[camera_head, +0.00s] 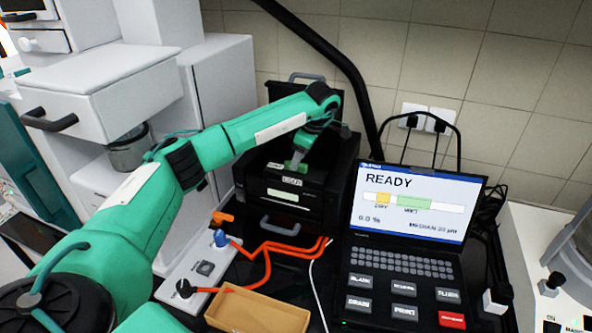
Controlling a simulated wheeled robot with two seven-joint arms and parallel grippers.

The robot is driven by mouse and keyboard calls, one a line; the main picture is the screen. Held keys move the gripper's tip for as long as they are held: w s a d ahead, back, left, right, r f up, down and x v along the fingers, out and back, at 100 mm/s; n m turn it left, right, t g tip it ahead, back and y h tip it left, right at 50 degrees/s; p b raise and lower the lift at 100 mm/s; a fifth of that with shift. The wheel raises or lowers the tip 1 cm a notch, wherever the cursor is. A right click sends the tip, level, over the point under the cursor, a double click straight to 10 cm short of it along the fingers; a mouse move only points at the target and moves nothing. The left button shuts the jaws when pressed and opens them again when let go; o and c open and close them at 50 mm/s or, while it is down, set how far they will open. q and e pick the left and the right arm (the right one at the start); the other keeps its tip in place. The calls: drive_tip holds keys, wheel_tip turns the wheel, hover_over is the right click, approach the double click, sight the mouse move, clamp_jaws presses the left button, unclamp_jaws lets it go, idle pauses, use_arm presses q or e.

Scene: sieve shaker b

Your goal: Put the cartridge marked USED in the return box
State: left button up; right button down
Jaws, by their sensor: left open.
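My left arm reaches in from the left, and its gripper (298,164) is open over the front top of a black instrument (338,190). A small light green piece shows at the gripper tips. I cannot tell whether it is part of the fingers or of a cartridge. No cartridge with a readable USED mark shows. A small white label on the instrument below the gripper is too small to read. An open, empty-looking tan box (255,313) lies at the bottom middle, possibly the return box. My right gripper is not in view.
A laptop (420,205) reading READY stands right of the instrument, with a keypad (402,290) in front. A white valve panel (205,266) lies left. A power strip is at right.

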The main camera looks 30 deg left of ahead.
use_arm(q)
drive_tip(key=shift+x, duration=1.05)
clamp_jaws()
drive_tip(key=shift+r, duration=0.15)
